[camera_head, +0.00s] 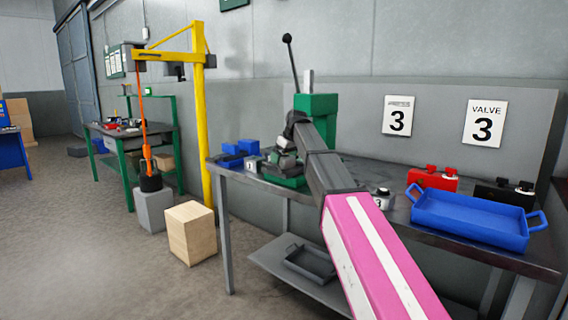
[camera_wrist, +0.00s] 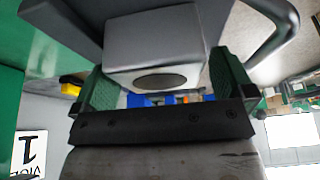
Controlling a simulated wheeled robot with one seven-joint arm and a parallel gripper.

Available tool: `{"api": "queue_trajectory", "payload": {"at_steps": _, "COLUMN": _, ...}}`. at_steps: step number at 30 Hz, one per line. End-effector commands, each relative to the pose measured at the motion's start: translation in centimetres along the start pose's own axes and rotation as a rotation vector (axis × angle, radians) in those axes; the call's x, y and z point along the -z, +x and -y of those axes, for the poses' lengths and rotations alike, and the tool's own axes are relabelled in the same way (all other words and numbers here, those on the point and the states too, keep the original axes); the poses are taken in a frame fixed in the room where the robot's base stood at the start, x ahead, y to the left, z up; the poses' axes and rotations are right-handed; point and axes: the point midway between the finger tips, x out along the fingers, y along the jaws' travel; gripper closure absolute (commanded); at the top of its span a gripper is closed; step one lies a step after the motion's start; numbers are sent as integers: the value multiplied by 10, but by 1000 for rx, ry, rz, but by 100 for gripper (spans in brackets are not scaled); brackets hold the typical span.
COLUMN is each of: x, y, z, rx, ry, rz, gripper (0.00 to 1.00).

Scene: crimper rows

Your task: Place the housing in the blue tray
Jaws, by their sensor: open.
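The blue tray (camera_head: 470,219) has two handles and stands empty on the right part of the workbench. My arm reaches away from it to the left, to the green lever press (camera_head: 317,105) on the bench. My gripper (camera_head: 284,150) is at the press base, small and partly hidden in the head view. In the wrist view my gripper (camera_wrist: 158,68) is open, its green fingers either side of a light grey block (camera_wrist: 155,35) with a dark round opening. This block may be the housing; I cannot tell whether the fingers touch it.
A red unit (camera_head: 432,178) and a black unit (camera_head: 503,194) stand behind the tray. A small grey part marked 3 (camera_head: 381,199) sits left of it. Blue bins (camera_head: 240,148) are at the bench's left end. A yellow hoist (camera_head: 200,110) stands further left.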

Motion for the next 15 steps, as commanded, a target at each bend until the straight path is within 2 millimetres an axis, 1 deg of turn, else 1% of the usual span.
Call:
{"api": "queue_trajectory", "payload": {"at_steps": 4, "x": 0, "y": 0, "z": 0, "rx": 0, "ry": 0, "rz": 0, "gripper": 0}}
{"api": "queue_trajectory", "payload": {"at_steps": 5, "x": 0, "y": 0, "z": 0, "rx": 0, "ry": 0, "rz": 0, "gripper": 10}}
{"api": "queue_trajectory", "payload": {"at_steps": 6, "x": 0, "y": 0, "z": 0, "rx": 0, "ry": 0, "rz": 0, "gripper": 23}}
{"api": "queue_trajectory", "payload": {"at_steps": 8, "x": 0, "y": 0, "z": 0, "rx": 0, "ry": 0, "rz": 0, "gripper": 42}}
{"api": "queue_trajectory", "payload": {"at_steps": 9, "x": 0, "y": 0, "z": 0, "rx": 0, "ry": 0, "rz": 0, "gripper": 55}}
{"api": "queue_trajectory", "payload": {"at_steps": 10, "x": 0, "y": -1, "z": 0, "rx": 0, "ry": 0, "rz": 0, "gripper": 65}}
{"api": "queue_trajectory", "payload": {"at_steps": 12, "x": 1, "y": -1, "z": 0, "rx": -1, "ry": 0, "rz": -2, "gripper": 78}}
{"api": "queue_trajectory", "payload": {"at_steps": 15, "x": 1, "y": -1, "z": 0, "rx": -1, "ry": 0, "rz": -2, "gripper": 78}}
